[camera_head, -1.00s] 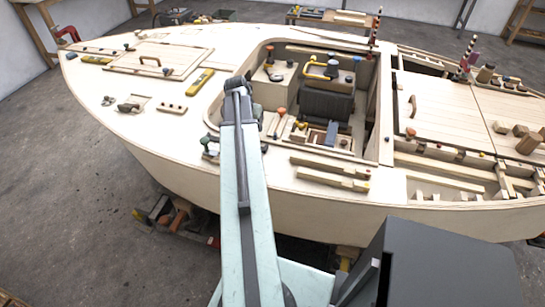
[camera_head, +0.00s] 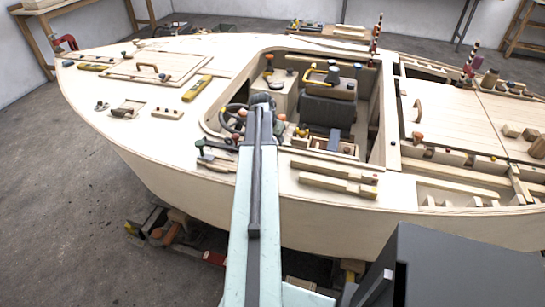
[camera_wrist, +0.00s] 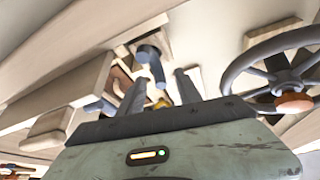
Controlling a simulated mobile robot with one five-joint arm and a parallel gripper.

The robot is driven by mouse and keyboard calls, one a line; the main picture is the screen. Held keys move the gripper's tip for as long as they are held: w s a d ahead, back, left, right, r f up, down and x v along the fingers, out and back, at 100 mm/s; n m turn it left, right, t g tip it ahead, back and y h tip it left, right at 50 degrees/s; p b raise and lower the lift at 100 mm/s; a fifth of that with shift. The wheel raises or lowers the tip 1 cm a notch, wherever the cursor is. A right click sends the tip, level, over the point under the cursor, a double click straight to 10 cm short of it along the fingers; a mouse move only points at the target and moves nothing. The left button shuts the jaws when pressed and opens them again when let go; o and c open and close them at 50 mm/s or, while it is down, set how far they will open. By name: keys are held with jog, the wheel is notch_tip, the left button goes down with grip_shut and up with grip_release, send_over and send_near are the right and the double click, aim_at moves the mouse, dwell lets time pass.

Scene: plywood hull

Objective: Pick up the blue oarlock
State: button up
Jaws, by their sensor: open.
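A dark blue piece with a round head and a short stem, which looks like the blue oarlock (camera_wrist: 149,54), is just beyond the fingertips in the wrist view. It appears apart from both fingers. In the head view my arm reaches over the near side of the cockpit and hides the fingertips. Several small blue-topped parts show in the cockpit there, and I cannot tell which is the oarlock.
A steering wheel (camera_head: 232,117) is close to the left of my arm; in the wrist view the wheel (camera_wrist: 238,74) is right of the fingers. A dark seat (camera_head: 327,110) stands in the cockpit. Wooden strips (camera_head: 336,184) lie on the near deck. A small yellow part (camera_wrist: 162,103) shows between the fingers.

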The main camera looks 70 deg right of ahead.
jog(key=shift+d+f, duration=0.25)
jog(key=shift+f, duration=0.45)
jog(key=shift+r, duration=0.2)
grip_shut()
jog(key=shift+r, duration=0.1)
notch_tip(320, 180, up, 10)
jog(key=p, duration=1)
